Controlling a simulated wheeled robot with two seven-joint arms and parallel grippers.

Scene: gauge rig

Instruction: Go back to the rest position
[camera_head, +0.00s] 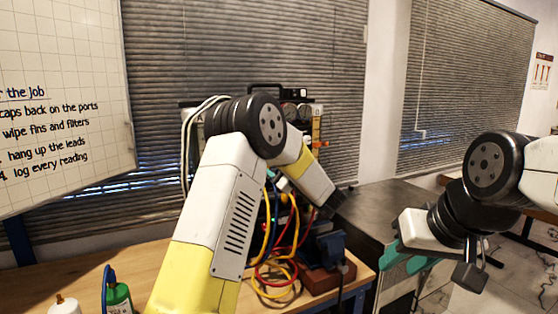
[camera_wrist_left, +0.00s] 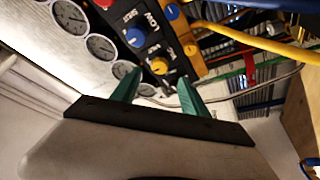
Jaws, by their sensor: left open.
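My left gripper (camera_wrist_left: 158,88) shows in the left wrist view as two green fingers set apart, open, with nothing between them. Beyond the fingertips is a dark gauge panel (camera_wrist_left: 150,38) with blue and orange knobs and a row of round dials. I cannot tell how far the fingertips are from it. In the head view my left arm reaches over the bench toward the rig, and its gripper is mostly hidden. My right gripper (camera_head: 398,268) is at the right, teal, low beside the dark cabinet; its finger gap is unclear.
The gauge rig (camera_head: 291,112) stands behind my left arm. Red, yellow and blue hoses (camera_head: 272,276) hang in front of it. A blue vise (camera_head: 328,248) sits at the bench's right end.

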